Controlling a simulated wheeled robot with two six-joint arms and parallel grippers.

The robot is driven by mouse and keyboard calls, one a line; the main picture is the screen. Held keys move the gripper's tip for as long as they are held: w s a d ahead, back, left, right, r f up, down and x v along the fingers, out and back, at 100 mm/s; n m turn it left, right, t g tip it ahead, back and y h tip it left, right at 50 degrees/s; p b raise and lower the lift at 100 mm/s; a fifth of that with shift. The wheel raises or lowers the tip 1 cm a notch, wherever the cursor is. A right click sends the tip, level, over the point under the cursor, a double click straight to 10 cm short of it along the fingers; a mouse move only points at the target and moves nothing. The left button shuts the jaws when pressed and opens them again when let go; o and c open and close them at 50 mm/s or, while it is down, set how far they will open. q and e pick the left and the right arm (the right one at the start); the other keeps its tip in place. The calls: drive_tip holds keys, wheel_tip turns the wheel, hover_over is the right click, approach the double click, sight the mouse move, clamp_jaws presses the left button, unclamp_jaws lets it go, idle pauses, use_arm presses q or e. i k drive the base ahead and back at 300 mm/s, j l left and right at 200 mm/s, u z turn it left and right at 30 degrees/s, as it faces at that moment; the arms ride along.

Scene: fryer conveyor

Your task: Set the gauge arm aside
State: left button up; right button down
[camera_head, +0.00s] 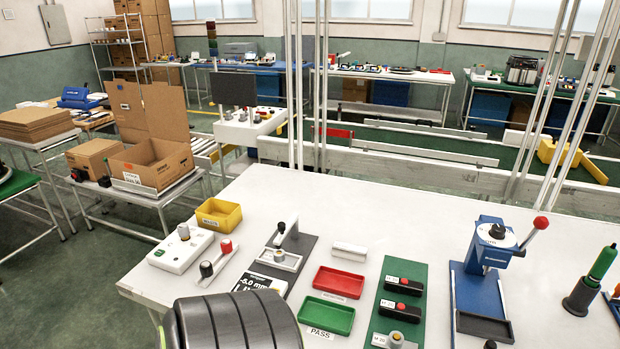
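A gauge fixture with a dark grey base (297,252) stands on the white table, left of centre. A pale arm with a dark knob (281,228) rises at its back, and a small round metal piece (279,256) sits at its front. I take this pale arm as the gauge arm, but cannot be sure. A display reading "-5.0 mm" (262,283) lies in front of it, partly hidden at the bottom. A lever with a red knob (226,246) stands just left of the fixture. Neither of my grippers shows in the head view.
Red tray (339,282) and green PASS tray (327,315) lie right of the fixture, with a white block (349,251) behind. A green board (412,272), blue press (487,255), yellow bin (219,215) and white button box (180,248) stand around. The table's back middle is clear.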

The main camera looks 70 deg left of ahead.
sight(284, 227)
drive_tip(key=u, duration=2.35)
